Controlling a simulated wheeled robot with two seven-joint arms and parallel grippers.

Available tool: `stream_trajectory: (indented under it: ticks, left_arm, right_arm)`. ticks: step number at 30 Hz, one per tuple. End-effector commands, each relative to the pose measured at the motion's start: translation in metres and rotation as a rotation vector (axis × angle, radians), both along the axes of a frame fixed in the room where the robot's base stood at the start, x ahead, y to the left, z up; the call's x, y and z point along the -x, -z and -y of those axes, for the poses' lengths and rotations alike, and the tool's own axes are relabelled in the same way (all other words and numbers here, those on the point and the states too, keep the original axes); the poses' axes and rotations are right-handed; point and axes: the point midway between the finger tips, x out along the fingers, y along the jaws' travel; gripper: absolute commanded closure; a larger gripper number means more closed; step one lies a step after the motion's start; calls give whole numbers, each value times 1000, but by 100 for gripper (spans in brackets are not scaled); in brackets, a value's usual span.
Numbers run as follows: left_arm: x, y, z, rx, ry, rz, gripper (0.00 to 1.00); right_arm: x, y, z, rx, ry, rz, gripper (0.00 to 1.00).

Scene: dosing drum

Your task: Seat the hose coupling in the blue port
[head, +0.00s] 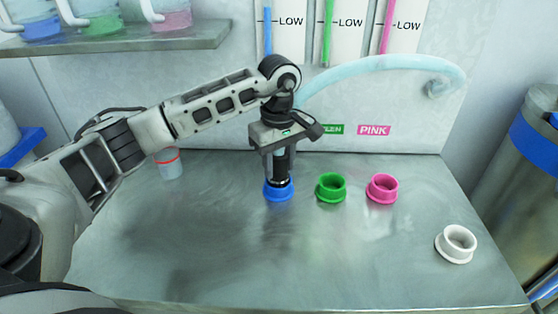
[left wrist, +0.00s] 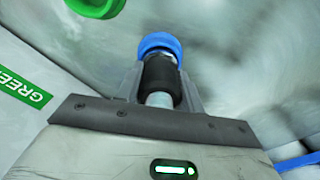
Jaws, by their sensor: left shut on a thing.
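The blue port (head: 278,192) stands on the metal bench below my left gripper, left of the green port. My left gripper (head: 284,165) is shut on the hose coupling (head: 282,168), a dark, upright cylinder. In the left wrist view the black coupling (left wrist: 160,82) sits between the fingers, with the blue port (left wrist: 160,45) right at its far end. The coupling's lower end meets the blue port's opening; how deep it sits is hidden. The pale blue hose (head: 385,64) arches from behind my gripper to the wall at the right. My right gripper is not in view.
A green port (head: 331,188) and a pink port (head: 382,188) stand to the right in a row. A white ring-shaped port (head: 457,243) stands at the bench's right. A clear cup with a red band (head: 169,165) is behind my left arm. The front of the bench is clear.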

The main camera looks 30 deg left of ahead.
Motion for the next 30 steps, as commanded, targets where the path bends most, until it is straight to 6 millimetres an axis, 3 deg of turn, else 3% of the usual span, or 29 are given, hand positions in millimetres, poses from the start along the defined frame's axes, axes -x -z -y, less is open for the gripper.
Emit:
stream_trajectory:
  ticks: [8, 9, 12, 22, 30]
  left_arm:
    - [0, 2, 0, 1, -1, 2, 95]
    - [0, 2, 0, 1, -1, 2, 60]
    - [0, 2, 0, 1, -1, 2, 37]
    - [0, 1, 0, 0, -1, -1, 37]
    - [0, -20, 0, -1, -1, 0, 37]
  right_arm:
    - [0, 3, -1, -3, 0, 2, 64]
    - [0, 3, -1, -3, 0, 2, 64]
    - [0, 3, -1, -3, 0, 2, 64]
    - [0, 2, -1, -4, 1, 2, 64]
    - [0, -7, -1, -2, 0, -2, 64]
